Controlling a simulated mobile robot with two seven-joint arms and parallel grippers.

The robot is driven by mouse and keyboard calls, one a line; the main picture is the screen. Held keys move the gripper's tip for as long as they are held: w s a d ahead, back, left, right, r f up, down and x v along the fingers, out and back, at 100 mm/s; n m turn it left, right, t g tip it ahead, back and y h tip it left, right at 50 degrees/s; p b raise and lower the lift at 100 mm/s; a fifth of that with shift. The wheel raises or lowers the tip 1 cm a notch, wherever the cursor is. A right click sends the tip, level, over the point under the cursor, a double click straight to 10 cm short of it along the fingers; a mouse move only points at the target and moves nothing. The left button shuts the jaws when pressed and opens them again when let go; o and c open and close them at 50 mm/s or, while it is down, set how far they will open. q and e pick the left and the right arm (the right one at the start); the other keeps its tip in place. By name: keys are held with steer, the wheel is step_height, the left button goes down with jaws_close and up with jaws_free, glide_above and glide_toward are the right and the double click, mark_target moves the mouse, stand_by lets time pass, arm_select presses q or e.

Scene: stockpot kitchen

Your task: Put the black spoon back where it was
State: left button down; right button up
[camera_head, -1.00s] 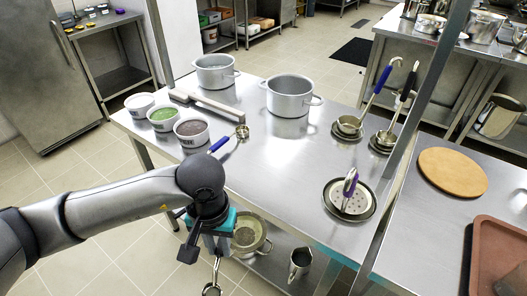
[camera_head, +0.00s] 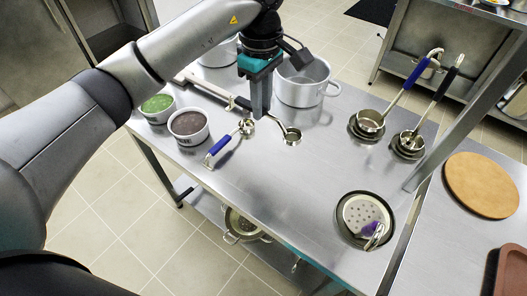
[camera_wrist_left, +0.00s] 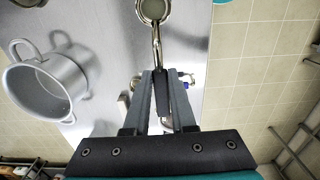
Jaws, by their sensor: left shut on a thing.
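My left gripper (camera_head: 262,112) is shut on the dark handle of a black spoon (camera_head: 291,137), a ladle with a round steel bowl. It is over the steel table (camera_head: 300,190), with the ladle bowl out to the right of the fingers. I cannot tell whether the bowl touches the table. In the left wrist view the gripper (camera_wrist_left: 161,80) grips the dark handle, and the spoon's bowl (camera_wrist_left: 153,11) shows at the top edge. Another black-handled ladle (camera_head: 446,84) rests in a small stack of bowls (camera_head: 408,152) at the right. My right gripper is not in view.
A blue-handled ladle (camera_head: 219,147) lies close left of the held spoon. A steel pot (camera_head: 305,88) stands just behind it. Tubs with brown (camera_head: 188,124) and green (camera_head: 157,104) contents are at left. A perforated skimmer (camera_head: 362,212) lies at front right. The table's middle is clear.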

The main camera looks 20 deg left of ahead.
arm_select(q)
steer(key=shift+f+b, duration=0.4)
steer(key=shift+f, duration=7.55)
steer(key=shift+f, duration=0.15)
steer(key=c, duration=0.7)
jaws_free()
steer(key=shift+c, duration=0.2)
